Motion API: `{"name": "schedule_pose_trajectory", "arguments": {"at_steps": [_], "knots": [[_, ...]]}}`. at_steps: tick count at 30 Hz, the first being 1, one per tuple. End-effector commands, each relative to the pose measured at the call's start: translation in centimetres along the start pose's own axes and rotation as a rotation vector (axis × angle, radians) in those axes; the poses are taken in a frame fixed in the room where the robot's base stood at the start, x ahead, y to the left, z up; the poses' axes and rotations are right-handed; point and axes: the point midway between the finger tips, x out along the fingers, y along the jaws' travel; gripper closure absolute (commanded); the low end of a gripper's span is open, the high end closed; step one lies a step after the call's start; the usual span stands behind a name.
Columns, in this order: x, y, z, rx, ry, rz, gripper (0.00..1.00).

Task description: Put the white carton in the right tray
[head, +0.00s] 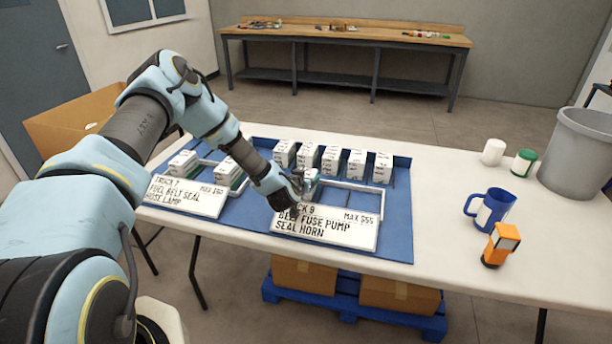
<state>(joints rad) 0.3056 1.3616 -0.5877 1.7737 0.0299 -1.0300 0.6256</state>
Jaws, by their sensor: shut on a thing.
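My gripper (301,184) is shut on a small white carton (311,181) with a greenish lower part. The carton is upright at the left part of the right tray (352,184), behind its sign. I cannot tell whether it touches the tray floor. The right tray's sign (326,232) reads "BELT FUSE PUMP SEAL HORN", "MAX $55"; my gripper hides part of its top line. The left tray's sign (186,196) reads "FUEL BELT SEAL HOSE LAMP", "MAX $60". White cartons stand in the left tray (183,163), partly behind my arm.
Several white cartons (331,160) stand in a row at the back of the blue mat (392,226). A blue mug (492,209), an orange device (500,246), a white cup (493,152), a green-labelled jar (524,163) and a grey bin (578,152) stand on the right.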

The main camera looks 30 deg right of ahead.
Motion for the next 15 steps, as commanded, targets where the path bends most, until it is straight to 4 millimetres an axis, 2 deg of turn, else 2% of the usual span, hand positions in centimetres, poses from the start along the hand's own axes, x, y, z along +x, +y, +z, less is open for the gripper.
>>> {"name": "schedule_pose_trajectory", "arguments": {"at_steps": [12,13,15], "knots": [[0.28,0.02,0.46,0.001,0.003,0.0,1.0],[0.26,0.02,0.53,0.001,0.002,0.0,0.27],[0.21,0.01,0.42,0.001,0.002,0.0,0.19]]}}
